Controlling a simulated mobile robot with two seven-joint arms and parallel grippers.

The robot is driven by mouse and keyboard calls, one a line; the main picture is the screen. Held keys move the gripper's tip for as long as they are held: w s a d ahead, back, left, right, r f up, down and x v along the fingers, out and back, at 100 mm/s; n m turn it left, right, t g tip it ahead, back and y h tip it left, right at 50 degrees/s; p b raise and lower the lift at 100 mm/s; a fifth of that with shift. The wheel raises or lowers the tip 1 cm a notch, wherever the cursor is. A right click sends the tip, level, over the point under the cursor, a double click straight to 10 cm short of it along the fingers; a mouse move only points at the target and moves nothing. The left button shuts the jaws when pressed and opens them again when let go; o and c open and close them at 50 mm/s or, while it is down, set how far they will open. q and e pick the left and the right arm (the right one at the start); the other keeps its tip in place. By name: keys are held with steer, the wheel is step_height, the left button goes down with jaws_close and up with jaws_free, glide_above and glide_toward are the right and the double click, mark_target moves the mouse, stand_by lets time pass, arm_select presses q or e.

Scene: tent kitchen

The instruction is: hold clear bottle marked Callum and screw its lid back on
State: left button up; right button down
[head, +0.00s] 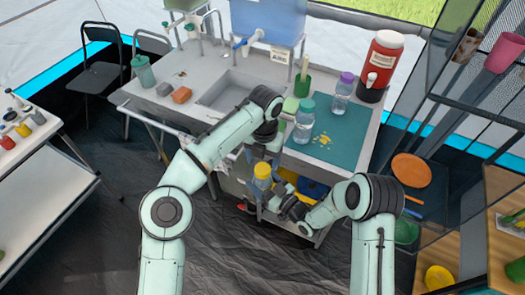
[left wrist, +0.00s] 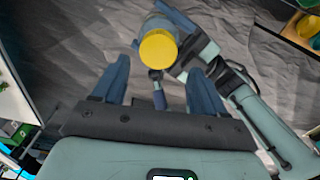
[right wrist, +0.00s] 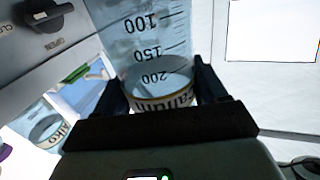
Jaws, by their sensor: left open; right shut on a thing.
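My right gripper (head: 272,197) is shut on the clear bottle marked Callum (head: 259,184), upright in front of the counter. In the right wrist view the bottle (right wrist: 150,45) stands between the fingers, with volume marks and a partly visible Callum label. A yellow lid (head: 262,170) sits at the bottle's top; I cannot tell how tightly it is seated. My left gripper (head: 261,150) is just above the lid, open and empty. In the left wrist view the yellow lid (left wrist: 158,47) lies beyond the spread fingertips, roughly midway between them.
The counter (head: 150,97) with a sink is behind my grippers. A teal mat (head: 345,135) on it holds a teal-lidded bottle (head: 304,122), a purple-lidded bottle (head: 342,93) and yellow bits. A red drink cooler (head: 379,67) stands at the back right. The dark floor in front is clear.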

arm_select(q)
steer(key=n, duration=0.7)
steer(key=shift+s+d+f+g, duration=0.25)
steer(key=shift+s+f+g, duration=0.05)
steer(key=shift+s+f, duration=0.1)
steer(key=n, duration=0.4)
steer(key=shift+s+f+n+y, duration=0.1)
steer(key=shift+f+n+y, duration=0.05)
steer(key=shift+n+y, duration=0.15)
steer(key=n, duration=1.1)
steer(key=shift+r+n, duration=0.2)
steer(key=shift+n, duration=0.2)
steer(key=n, duration=0.5)
steer(key=shift+r, duration=0.35)
steer(key=n, duration=0.4)
steer(key=shift+w+a+r+n, duration=0.15)
steer(key=shift+w+r+n, duration=0.15)
steer(key=shift+r, duration=0.1)
steer(key=n, duration=0.2)
steer(key=r+n, duration=0.1)
steer(key=n, duration=0.1)
steer(key=shift+w+r+n, duration=0.1)
steer(key=shift+w+n, duration=0.05)
steer(key=shift+n, duration=0.25)
steer(key=n, duration=0.2)
steer(key=r+n, duration=0.1)
steer(key=n, duration=0.3)
steer(key=shift+w+a+r+t+h, duration=0.15)
steer(key=shift+w+r+t+h, duration=0.15)
steer(key=shift+r+t+h, duration=0.1)
